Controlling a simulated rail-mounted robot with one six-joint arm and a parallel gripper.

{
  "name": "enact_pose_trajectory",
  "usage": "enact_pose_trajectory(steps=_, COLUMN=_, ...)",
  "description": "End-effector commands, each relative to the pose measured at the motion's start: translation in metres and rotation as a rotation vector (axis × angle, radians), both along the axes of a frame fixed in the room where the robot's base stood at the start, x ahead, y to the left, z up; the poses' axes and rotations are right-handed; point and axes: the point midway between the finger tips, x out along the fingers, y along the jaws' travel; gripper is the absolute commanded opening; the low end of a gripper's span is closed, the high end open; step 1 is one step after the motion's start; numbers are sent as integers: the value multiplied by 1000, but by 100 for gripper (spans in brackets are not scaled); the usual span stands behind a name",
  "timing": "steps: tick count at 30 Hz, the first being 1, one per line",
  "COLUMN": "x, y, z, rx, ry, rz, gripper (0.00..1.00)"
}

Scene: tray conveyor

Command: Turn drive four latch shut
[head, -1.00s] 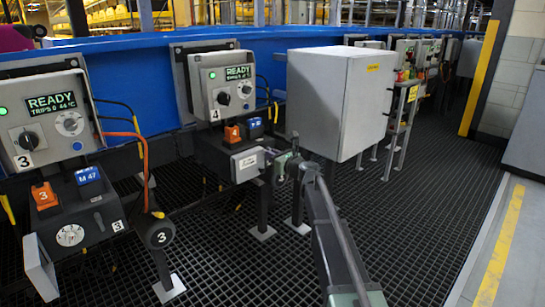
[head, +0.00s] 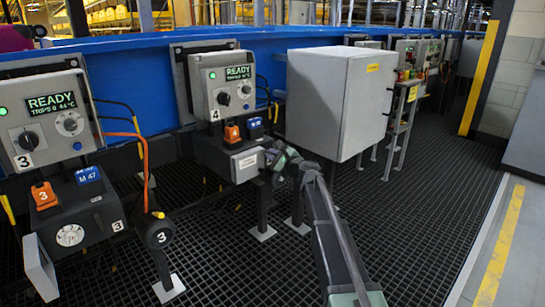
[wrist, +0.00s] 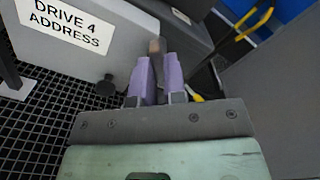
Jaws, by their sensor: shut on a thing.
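The drive four box (head: 216,157) stands below the panel marked 4. Its pale cover, labelled "DRIVE 4 ADDRESS" (wrist: 67,22) in the wrist view, lies against the box front; it also shows in the head view (head: 247,163). My gripper (head: 271,155) is at the right end of this cover. In the wrist view my gripper (wrist: 157,66) has its two purple fingers shut on a small brownish latch handle (wrist: 156,46). The fingers hide most of the latch, so I cannot tell its exact angle. A black knob (wrist: 106,86) sits left of the fingers.
The drive three box (head: 70,215) at left has its pale cover (head: 40,268) hanging open. A large grey cabinet (head: 330,100) stands right of drive four, close behind my arm. Cables (head: 262,100) hang by the drive four panel. The grating floor (head: 440,190) at right is clear.

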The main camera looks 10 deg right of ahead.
Motion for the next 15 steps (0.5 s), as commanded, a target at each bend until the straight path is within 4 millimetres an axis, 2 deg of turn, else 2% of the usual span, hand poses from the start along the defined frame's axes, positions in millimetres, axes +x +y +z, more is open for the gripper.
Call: enact_pose_trajectory(steps=15, x=-1, y=0, z=0, rx=-411, ry=-257, rz=0, gripper=0)
